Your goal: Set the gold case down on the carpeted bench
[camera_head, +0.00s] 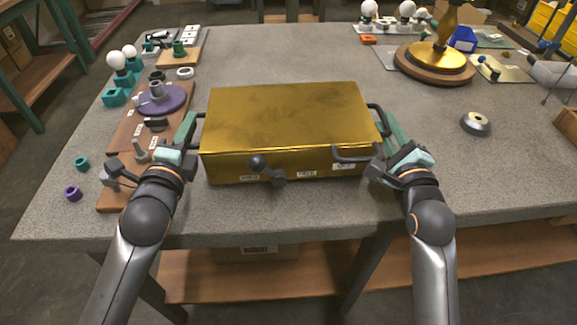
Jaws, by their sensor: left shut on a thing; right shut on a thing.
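The gold case (287,115) is a wide, shallow metallic box with dark side handles and small white labels on its front. It is at the middle of the grey carpeted bench (300,52), close to the front edge. My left gripper (188,132) is shut on the handle at the case's left side. My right gripper (388,135) is shut on the handle at its right side. The case looks level. Its underside is hidden, so I cannot tell whether it touches the bench.
A wooden board with a purple disc (162,99) lies close to the left of the case. A teal ring (82,163) and a purple ring (72,194) lie at the front left. A silver round part (475,123) sits at the right. A gold lamp (435,62) stands at the back right.

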